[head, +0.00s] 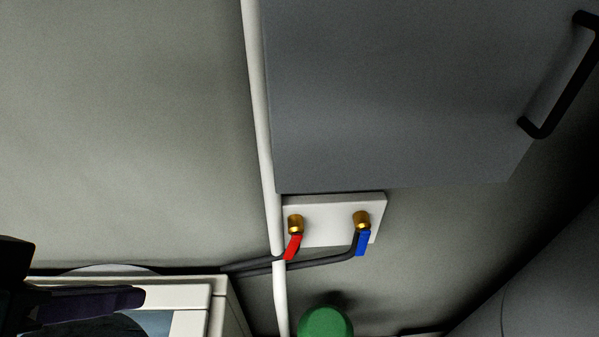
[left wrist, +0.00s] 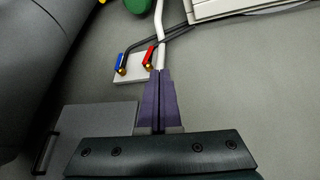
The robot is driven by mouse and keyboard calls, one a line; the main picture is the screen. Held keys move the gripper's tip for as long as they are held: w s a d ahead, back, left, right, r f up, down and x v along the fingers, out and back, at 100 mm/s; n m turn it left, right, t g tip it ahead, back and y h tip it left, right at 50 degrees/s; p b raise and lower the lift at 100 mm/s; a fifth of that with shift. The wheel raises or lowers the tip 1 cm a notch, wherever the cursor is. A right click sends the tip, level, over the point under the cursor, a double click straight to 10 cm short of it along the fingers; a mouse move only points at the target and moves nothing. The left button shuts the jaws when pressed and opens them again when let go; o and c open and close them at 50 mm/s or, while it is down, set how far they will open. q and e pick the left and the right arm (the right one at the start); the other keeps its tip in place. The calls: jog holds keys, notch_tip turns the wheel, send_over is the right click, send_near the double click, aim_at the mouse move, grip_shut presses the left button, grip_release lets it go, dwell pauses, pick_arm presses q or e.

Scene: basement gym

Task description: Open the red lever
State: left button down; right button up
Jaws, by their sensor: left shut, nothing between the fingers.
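The red lever (head: 293,246) sits on a brass valve at the left of a white wall plate (head: 327,208) in the head view. It hangs down, tilted slightly to the left. In the left wrist view the red lever (left wrist: 149,55) shows just beyond the fingertips. My left gripper (head: 140,296) is at the lower left of the head view, well left of the lever. In the left wrist view my left gripper (left wrist: 158,72) has its fingers together, with nothing between them. My right gripper is not in view.
A blue lever (head: 362,243) hangs right of the red one. A white pipe (head: 262,130) runs beside the plate, with dark hoses (head: 318,262) below. A grey cabinet (head: 400,90) is above. A white appliance (head: 222,306) stands lower left; a green object (head: 326,322) is below.

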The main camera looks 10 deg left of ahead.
pick_arm(q)
jog(key=w+a+f+n+t+h+b, duration=0.1)
jog(key=w+f+n+t+h+b, duration=0.15)
jog(key=f+b, duration=0.7)
jog(key=w+f+n+t+h+b, duration=0.15)
jog(key=w+f+b, duration=0.25)
jog(key=f+b, duration=0.55)
jog(key=n+t+h+b, duration=0.2)
jog(key=n+t+b, duration=0.3)
jog(key=b, duration=1.5)
send_near(292, 248)
jog(key=w+a+f+n+g, duration=0.1)
jog(key=w+a+f, duration=0.15)
jog(key=w, duration=0.25)
jog(key=d, duration=0.1)
jog(key=w+d, duration=0.1)
jog(key=d, duration=0.1)
jog(key=shift+w+f+p, duration=0.1)
jog(key=shift+w+p, duration=0.05)
jog(key=shift+p, duration=0.25)
